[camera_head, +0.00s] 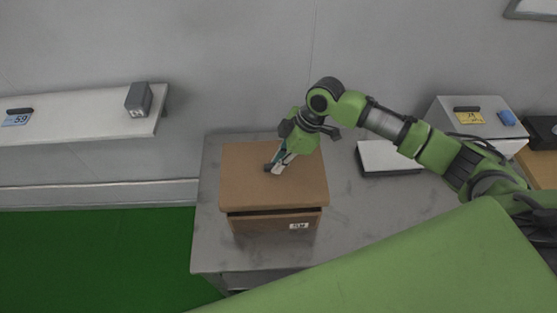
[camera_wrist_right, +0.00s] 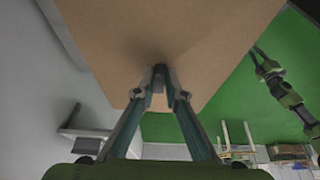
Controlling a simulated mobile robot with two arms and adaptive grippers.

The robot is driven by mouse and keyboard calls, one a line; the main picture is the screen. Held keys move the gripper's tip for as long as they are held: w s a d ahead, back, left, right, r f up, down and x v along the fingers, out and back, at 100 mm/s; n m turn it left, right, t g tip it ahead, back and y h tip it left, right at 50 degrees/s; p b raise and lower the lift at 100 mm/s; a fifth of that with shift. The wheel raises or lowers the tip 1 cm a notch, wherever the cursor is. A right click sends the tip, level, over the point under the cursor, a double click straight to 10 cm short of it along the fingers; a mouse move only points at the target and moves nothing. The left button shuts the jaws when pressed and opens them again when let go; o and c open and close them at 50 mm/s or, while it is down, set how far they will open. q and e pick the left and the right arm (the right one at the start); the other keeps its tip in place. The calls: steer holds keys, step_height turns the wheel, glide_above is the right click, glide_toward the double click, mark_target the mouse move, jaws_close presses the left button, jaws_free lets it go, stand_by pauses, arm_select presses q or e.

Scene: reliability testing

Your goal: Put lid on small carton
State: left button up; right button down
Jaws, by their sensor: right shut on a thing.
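The lid (camera_head: 247,187) is a flat brown square panel over the small carton (camera_head: 262,225), a brown box with a white label on its front. A dark gap shows between the lid's front edge and the carton, and the lid looks slightly raised or tilted there. My right gripper (camera_head: 271,167) is shut on a small dark knob at the lid's middle. In the right wrist view the lid (camera_wrist_right: 110,45) fills the top, with the fingertips (camera_wrist_right: 159,78) closed around the dark knob (camera_wrist_right: 159,72). My left gripper does not show in the head view.
The carton stands on a grey table (camera_head: 345,220) against the wall. A white flat box (camera_head: 390,157) lies right of it, and a grey box (camera_head: 478,122) is farther right. A wall shelf (camera_head: 80,118) with a small grey box (camera_head: 139,99) is at left. Green floor lies left of the table.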

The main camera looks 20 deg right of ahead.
steer(key=shift+f+b, duration=1.9)
steer(key=shift+f, duration=0.45)
steer(key=shift+p, duration=0.45)
steer(key=shift+p, duration=0.35)
steer(key=shift+f+b, duration=0.3)
steer(key=shift+f, duration=0.95)
stand_by(0.5)
steer(key=c, duration=1.5)
jaws_free()
